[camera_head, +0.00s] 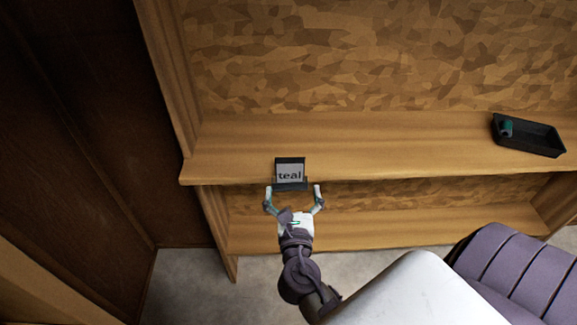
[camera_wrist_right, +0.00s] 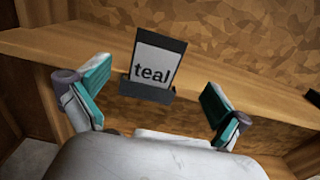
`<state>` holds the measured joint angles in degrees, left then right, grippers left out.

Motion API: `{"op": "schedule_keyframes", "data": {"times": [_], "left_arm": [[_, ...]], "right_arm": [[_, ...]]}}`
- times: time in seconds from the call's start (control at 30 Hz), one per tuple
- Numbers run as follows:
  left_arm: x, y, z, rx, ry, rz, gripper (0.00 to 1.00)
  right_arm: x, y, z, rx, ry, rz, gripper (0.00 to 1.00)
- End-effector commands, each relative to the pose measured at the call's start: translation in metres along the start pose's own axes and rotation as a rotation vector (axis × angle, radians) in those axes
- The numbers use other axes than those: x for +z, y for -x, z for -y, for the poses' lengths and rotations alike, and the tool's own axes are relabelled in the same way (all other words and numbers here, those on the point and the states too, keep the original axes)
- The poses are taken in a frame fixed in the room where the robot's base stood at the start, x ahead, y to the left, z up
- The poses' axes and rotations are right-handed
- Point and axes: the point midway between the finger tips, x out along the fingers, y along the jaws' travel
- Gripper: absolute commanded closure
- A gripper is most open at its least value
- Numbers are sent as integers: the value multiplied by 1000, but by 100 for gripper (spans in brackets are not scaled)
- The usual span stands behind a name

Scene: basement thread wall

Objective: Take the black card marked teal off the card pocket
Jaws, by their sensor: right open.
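The black card marked teal (camera_head: 290,170) stands upright in the dark card pocket (camera_head: 290,186) at the front edge of the wooden shelf. In the right wrist view the card (camera_wrist_right: 157,62) has a pale label reading "teal", and its lower end sits in the pocket (camera_wrist_right: 147,91). My right gripper (camera_head: 293,190) is open, with one finger on each side of the pocket and the card ahead between them. In the wrist view its teal-padded fingertips (camera_wrist_right: 155,90) are apart from card and pocket. My left gripper is not in view.
A black tray (camera_head: 540,139) holding a teal spool (camera_head: 506,127) is on the shelf (camera_head: 400,150) at the right. The shelf between card and tray is clear. A lower shelf (camera_head: 400,223) runs beneath. A dark wooden panel (camera_head: 80,130) stands at the left.

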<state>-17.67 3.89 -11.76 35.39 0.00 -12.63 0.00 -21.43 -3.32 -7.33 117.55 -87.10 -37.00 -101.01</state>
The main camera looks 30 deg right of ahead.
Motion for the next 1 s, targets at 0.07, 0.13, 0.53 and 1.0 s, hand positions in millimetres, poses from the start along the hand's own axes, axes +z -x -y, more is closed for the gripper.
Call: {"op": "schedule_keyframes", "data": {"times": [0.07, 0.13, 0.53, 1.0], "left_arm": [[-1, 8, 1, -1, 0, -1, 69], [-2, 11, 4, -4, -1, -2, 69], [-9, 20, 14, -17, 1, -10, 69], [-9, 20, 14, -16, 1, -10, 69]], "right_arm": [[4, -18, 0, -1, 0, 3, 0], [4, -32, 0, -1, 0, 2, 0], [0, -83, 0, 1, -2, -1, 0], [-1, -86, 0, 0, -2, -1, 20]]}}
